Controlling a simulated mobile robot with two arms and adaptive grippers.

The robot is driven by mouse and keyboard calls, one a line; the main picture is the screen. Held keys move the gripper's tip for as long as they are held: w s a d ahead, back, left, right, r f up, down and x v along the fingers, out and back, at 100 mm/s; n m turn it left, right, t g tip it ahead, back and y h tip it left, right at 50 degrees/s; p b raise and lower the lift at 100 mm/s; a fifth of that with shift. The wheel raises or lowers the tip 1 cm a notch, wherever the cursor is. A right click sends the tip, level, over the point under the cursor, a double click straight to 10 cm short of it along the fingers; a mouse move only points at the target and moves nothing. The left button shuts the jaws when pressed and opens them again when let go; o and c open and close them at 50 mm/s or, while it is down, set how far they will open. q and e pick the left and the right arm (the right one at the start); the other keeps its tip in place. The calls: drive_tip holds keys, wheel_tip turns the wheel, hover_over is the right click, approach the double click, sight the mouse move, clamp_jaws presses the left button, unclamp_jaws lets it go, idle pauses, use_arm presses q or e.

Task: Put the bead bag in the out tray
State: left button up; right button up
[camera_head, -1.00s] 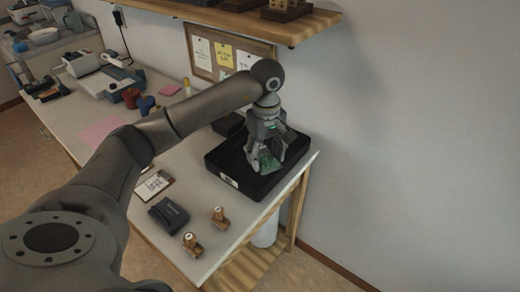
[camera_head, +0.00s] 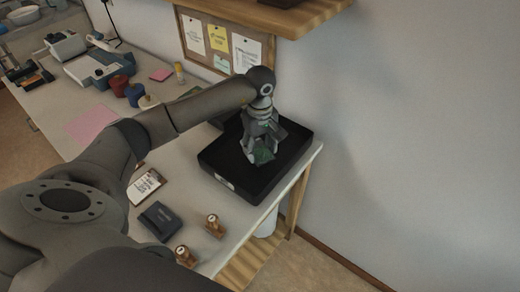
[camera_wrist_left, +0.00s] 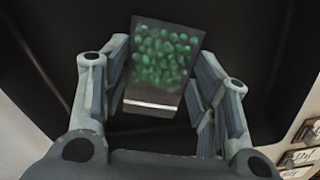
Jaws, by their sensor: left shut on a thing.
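The bead bag (camera_wrist_left: 160,65) is a clear bag of green beads with a white strip near one end. In the head view it shows as a small green patch (camera_head: 264,155) at my left gripper's fingertips. My left gripper (camera_head: 258,152) is shut on the bag, with a finger on each side of it in the wrist view (camera_wrist_left: 160,95). The out tray (camera_head: 222,167) is black, with a white label on its front wall. The gripper and bag are over the inside of the tray; I cannot tell whether the bag touches its floor. My right gripper is not in view.
In front of the tray are a dark box (camera_head: 160,220), two wooden stamps (camera_head: 214,226) and a clipboard (camera_head: 146,186). A pinboard (camera_head: 225,45) is on the wall behind, under a wooden shelf (camera_head: 270,12). The table ends just right of the tray.

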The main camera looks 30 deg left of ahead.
use_arm(q)
drive_tip(key=shift+f, duration=1.05)
drive_tip(key=o, duration=1)
drive_tip(key=shift+c, duration=0.2)
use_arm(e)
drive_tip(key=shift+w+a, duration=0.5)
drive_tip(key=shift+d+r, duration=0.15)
